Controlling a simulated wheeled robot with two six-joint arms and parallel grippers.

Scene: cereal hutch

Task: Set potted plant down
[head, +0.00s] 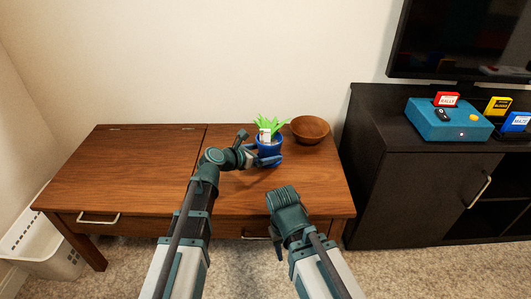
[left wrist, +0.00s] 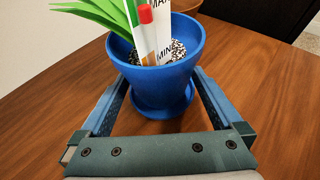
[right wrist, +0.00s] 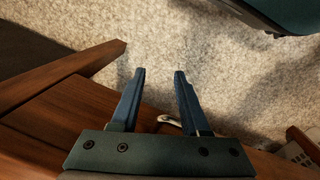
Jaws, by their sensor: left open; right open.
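The potted plant is a blue pot (head: 268,148) with a saucer, green leaves and a white tag, upright on the wooden desk (head: 150,165) near its back right. In the left wrist view the pot (left wrist: 160,88) stands on the desk top, between the fingers of my left gripper (left wrist: 160,90). Those fingers are open, one on each side of the pot and saucer; I cannot tell whether either touches. My right gripper (right wrist: 158,72) is open and empty, over the carpet at the desk's front edge.
A brown wooden bowl (head: 310,129) stands just right of the pot. A dark cabinet (head: 400,190) at the right holds a blue console (head: 447,121) and coloured cartridges. A white basket (head: 45,240) is on the floor at the left. The desk's left half is clear.

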